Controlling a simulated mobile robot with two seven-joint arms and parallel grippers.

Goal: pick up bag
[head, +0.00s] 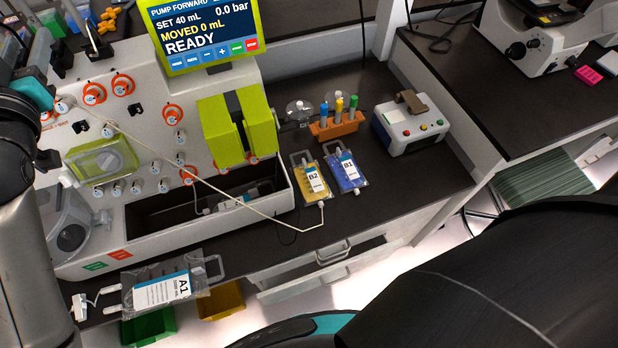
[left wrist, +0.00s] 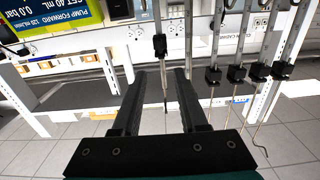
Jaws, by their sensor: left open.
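Several bags are in the head view. A clear bag labelled A1 (head: 163,290) lies at the counter's front left edge. A yellow bag labelled B2 (head: 311,181) and a blue bag labelled B1 (head: 346,173) lie side by side right of the machine. Another bag (head: 232,203) lies in the machine's dark tray, partly hidden. My left gripper (head: 42,62) is at the upper left, away from these bags. In the left wrist view, its jaws (left wrist: 160,78) are open, with a thin hanging rod visible between and beyond them. My right gripper is not visible.
The cell processor (head: 170,75) with its screen (head: 205,32) fills the upper left. An orange tube rack (head: 337,128) and a white device (head: 410,124) stand behind the coloured bags. A thin tube crosses the machine's front. Hanging poles with black clamps (left wrist: 236,74) stand near my left gripper.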

